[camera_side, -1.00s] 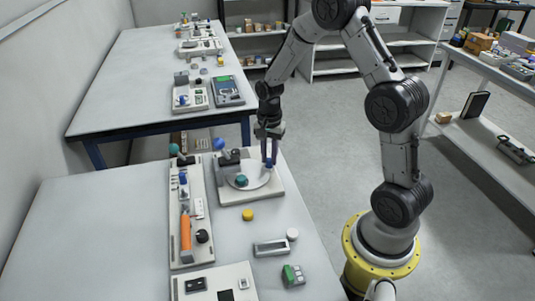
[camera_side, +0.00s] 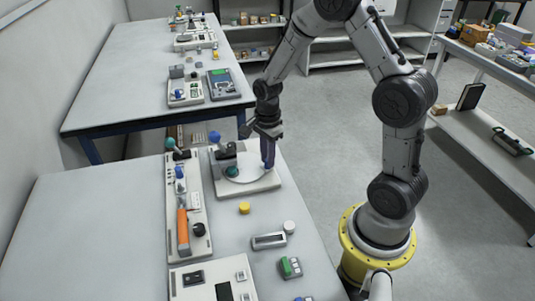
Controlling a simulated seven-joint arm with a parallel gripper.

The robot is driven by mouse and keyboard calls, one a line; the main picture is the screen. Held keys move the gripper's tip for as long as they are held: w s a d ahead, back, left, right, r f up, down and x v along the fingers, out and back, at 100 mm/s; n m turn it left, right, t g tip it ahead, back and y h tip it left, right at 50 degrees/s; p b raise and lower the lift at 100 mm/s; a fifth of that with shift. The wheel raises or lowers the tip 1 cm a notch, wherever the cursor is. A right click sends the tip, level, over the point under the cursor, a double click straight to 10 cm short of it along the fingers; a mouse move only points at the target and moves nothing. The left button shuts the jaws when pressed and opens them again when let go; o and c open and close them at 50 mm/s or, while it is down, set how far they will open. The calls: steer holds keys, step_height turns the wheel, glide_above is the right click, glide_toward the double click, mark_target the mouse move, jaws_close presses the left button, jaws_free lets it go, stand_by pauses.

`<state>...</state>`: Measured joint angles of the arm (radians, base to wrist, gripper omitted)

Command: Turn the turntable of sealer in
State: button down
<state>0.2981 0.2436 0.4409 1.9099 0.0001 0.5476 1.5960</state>
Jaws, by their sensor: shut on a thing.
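The sealer is a pale base plate (camera_side: 262,186) near the far right corner of the front table. It carries a round light-grey turntable (camera_side: 247,177), a dark upright block at its back left and a teal knob (camera_side: 232,172) at the turntable's left edge. My gripper (camera_side: 268,163) points down at the right side of the turntable. Its dark blue-purple fingers are shut on a turntable part at the rim. The fingers hide most of that part, so its shape cannot be told.
Left of the sealer stands a long panel (camera_side: 178,250) with an orange handle (camera_side: 183,226) and knobs. A yellow cap (camera_side: 244,208), a white cap (camera_side: 289,227), a grey block (camera_side: 269,241) and a green-and-grey block (camera_side: 290,267) lie in front. The table's left part is clear.

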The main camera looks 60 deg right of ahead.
steer(key=shift+s+a+r+m, duration=0.15)
steer(key=shift+a+m, duration=0.35)
steer(key=shift+m, duration=0.3)
steer(key=shift+s+a+f+m, duration=0.1)
steer(key=shift+a+m, duration=0.35)
steer(key=shift+m, duration=0.35)
steer(key=shift+a+m, duration=0.5)
steer(key=shift+m, duration=0.4)
steer(key=shift+a, duration=0.15)
steer(key=c, duration=0.7)
jaws_free()
steer(key=shift+s, duration=0.1)
steer(key=shift+c, duration=0.2)
step_height(320, 180, up, 14)
steer(key=shift+a, duration=0.1)
